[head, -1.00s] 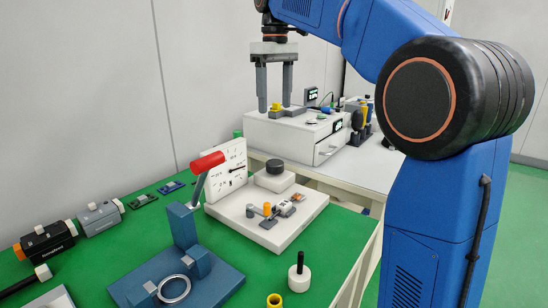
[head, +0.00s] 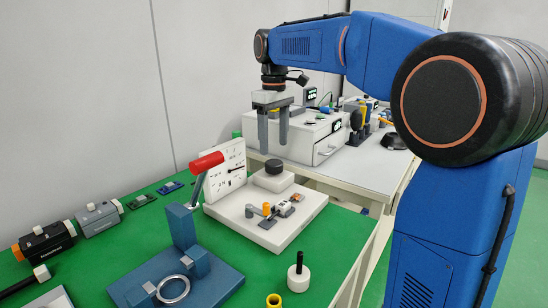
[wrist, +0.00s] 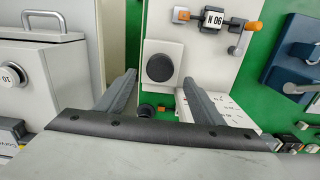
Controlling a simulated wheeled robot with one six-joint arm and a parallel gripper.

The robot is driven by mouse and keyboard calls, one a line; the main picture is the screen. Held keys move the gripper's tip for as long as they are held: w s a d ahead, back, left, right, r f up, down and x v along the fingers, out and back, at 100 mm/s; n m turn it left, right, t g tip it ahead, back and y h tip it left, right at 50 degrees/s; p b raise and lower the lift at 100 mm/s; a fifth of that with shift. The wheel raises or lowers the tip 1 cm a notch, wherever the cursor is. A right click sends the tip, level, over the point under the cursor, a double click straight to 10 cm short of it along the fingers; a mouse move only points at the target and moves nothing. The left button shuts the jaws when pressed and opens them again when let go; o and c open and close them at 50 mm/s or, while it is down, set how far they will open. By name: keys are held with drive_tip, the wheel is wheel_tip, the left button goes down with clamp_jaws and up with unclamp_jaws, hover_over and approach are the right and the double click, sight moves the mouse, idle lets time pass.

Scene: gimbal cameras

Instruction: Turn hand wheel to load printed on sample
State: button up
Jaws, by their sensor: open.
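The hand wheel (head: 274,166) is a round black knob on a white block at the back of a white test stand (head: 262,232). It also shows in the wrist view (wrist: 160,67). My gripper (head: 273,145) is open and empty, pointing down above the hand wheel; in the wrist view its fingers lie to either side of and below the wheel. The sample (wrist: 214,18) has a white label that seems to read 90 N upside down, between grey clamps. A white dial plate (head: 225,177) with a black needle stands at the stand's left.
A blue lever press (head: 180,225) with a red handle (head: 206,162) stands left of the test stand. A white drawer cabinet (head: 300,139) is behind on another table. A white weight with black post (head: 299,274) stands in front.

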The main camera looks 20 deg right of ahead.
sight(274, 162)
drive_tip(key=shift+f, duration=2.75)
drive_tip(key=c, duration=1.1)
drive_tip(key=shift+o, duration=0.2)
